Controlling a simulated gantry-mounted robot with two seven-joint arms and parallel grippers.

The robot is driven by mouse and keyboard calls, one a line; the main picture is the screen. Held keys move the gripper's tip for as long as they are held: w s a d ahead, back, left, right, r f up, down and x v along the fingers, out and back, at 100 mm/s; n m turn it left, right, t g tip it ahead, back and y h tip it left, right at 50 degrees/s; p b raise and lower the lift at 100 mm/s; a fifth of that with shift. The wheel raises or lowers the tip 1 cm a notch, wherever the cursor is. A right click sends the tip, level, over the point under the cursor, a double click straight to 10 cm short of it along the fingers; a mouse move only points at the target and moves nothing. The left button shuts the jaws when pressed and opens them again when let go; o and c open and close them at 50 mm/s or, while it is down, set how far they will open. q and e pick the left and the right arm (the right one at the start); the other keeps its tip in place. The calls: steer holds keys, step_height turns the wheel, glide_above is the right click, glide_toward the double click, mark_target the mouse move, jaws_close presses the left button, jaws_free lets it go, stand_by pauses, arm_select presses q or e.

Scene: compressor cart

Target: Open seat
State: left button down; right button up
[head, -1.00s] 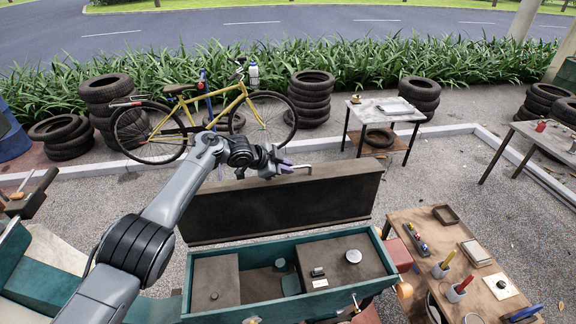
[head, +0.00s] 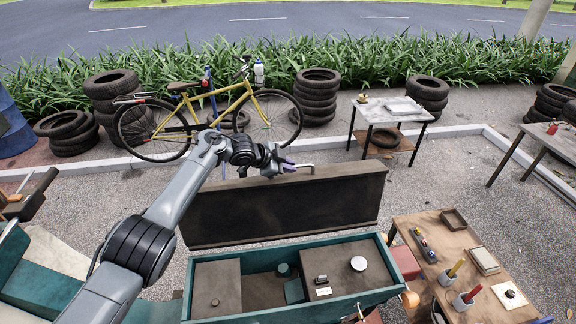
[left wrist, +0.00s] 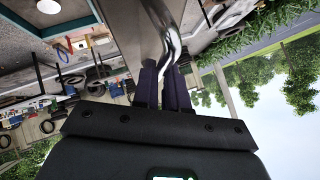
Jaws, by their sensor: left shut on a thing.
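The seat (head: 285,209) is a long dark panel, tilted up at the back of a teal box (head: 270,315). The box is open and its inside shows. A bent metal handle (head: 303,167) sticks out at the panel's top edge. My left gripper (head: 286,168) is at that top edge, shut on the handle. In the left wrist view the two purple fingers (left wrist: 166,88) close around the shiny curved handle (left wrist: 168,45). My right gripper is not clearly in view.
Inside the box are a brown block (head: 216,288), a white round lid (head: 358,263) and small items. A wooden table (head: 470,255) with tools stands at the right. A yellow bicycle (head: 205,115) and stacked tyres (head: 316,95) stand behind the panel.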

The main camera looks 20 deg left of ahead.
arm_select(q)
steer(key=c, duration=1.2)
jaws_free()
steer(key=shift+o, duration=0.2)
steer(key=shift+r, duration=0.1)
steer(key=shift+v, duration=0.75)
steer(key=b+v, duration=0.2)
steer(key=v, duration=0.7)
steer(key=shift+s, duration=0.15)
steer(key=shift+a, duration=0.1)
